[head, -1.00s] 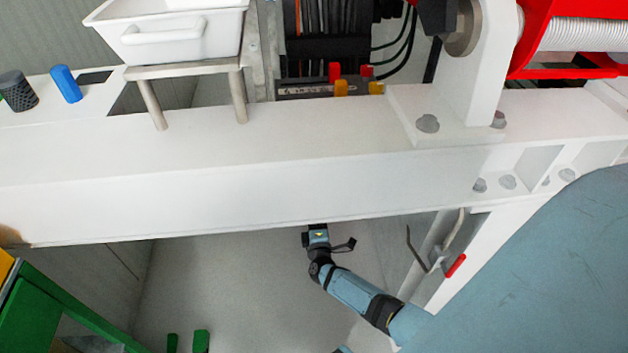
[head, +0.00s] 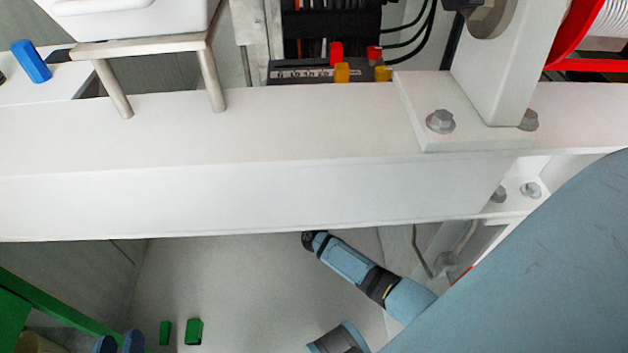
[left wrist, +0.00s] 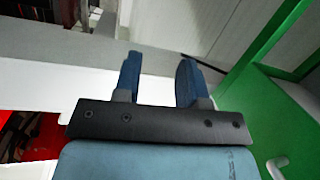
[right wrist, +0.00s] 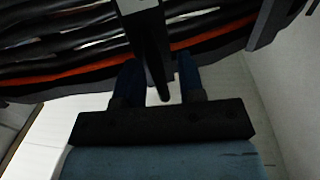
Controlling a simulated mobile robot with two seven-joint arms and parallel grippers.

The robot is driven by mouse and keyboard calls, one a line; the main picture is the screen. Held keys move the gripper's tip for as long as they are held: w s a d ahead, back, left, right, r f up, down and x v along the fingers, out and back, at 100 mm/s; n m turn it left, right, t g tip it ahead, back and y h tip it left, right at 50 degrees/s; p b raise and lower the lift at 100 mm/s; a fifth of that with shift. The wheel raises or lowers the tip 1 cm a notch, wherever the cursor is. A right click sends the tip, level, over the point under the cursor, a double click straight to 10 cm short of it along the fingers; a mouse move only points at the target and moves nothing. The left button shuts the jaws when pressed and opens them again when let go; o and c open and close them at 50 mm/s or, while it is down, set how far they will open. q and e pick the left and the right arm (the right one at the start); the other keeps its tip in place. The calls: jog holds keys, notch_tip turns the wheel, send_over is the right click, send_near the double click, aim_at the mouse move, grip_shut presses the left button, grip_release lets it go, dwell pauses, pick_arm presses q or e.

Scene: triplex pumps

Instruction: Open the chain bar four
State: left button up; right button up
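In the right wrist view, a grey bar with a dark tapered end (right wrist: 152,55) crosses a bundle of black and orange cables (right wrist: 60,60). It looks like a chain bar; I cannot tell its number. My right gripper (right wrist: 160,75) has its fingers apart, with the bar's dark end between them; contact is unclear. In the head view my right gripper is hidden under the white beam. My left gripper (left wrist: 158,75) is open and empty in the left wrist view.
The long white beam (head: 250,205) crosses the head view above my right forearm. A green frame (head: 60,310) stands at lower left, and also beside my left gripper (left wrist: 245,100). A white tray (head: 130,18) stands on a metal rack. Grey floor (head: 230,280) is open below the beam.

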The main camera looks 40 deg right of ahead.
jog(key=shift+w, duration=0.1)
grip_shut()
jog(key=shift+d, duration=0.1)
